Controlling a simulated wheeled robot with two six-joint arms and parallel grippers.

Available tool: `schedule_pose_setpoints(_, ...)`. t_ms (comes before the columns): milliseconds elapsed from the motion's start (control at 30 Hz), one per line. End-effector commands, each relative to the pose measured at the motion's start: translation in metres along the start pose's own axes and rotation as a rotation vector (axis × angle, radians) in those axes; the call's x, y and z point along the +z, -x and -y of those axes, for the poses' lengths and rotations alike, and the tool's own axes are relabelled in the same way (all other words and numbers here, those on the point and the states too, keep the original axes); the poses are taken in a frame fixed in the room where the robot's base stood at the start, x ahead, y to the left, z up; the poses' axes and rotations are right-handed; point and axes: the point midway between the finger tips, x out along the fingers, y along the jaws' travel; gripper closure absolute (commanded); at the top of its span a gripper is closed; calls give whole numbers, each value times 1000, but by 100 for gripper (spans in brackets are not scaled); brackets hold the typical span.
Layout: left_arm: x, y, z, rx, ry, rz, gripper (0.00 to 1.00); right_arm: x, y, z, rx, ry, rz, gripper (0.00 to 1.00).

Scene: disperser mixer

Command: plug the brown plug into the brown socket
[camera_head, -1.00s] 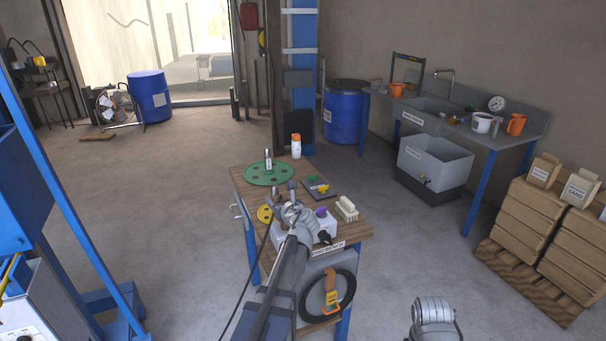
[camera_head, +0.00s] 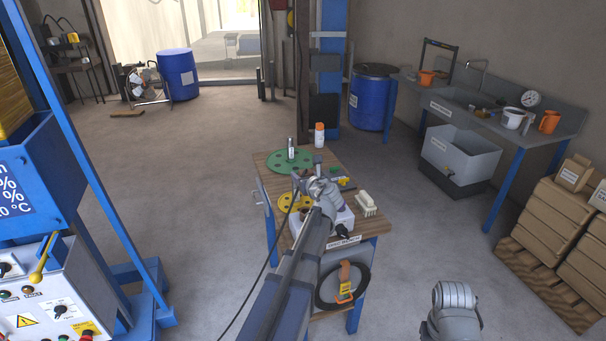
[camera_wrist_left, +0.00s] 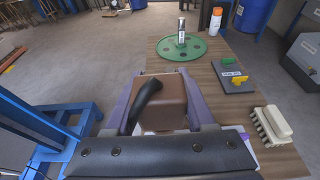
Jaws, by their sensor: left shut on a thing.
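The brown plug (camera_wrist_left: 160,103) is a brown block with a black cable bending off it, seen in the left wrist view. My left gripper (camera_wrist_left: 158,88) is shut on it, one finger on each side. In the head view my left gripper (camera_head: 305,181) is above the wooden table, by the yellow disc, and mostly hides the plug. A black cable trails from there down to the left. I cannot make out the brown socket. A white box (camera_head: 340,224) at the table's front is partly hidden by my left arm. My right gripper is not visible; only part of my right arm shows.
On the table (camera_head: 374,228) are a green disc (camera_head: 280,163), a yellow disc (camera_head: 287,204), a white brush (camera_head: 366,204) and an orange-capped bottle (camera_head: 319,135). A blue-framed machine (camera_head: 40,200) stands left. Open floor lies between it and the table.

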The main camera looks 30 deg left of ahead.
Motion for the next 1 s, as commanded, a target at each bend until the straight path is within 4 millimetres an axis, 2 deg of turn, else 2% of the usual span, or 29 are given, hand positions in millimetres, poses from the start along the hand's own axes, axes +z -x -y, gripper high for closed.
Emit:
schedule_pose_setpoints(267, -12, -4, 0, 0, 0, 0, 100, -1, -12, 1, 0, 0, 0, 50)
schedule_pose_setpoints(700, -48, -15, 0, 0, 0, 0, 100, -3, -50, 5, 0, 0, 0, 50)
schedule_pose_setpoints(1000, -56, -17, 0, 0, 0, 0, 100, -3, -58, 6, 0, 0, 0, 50)
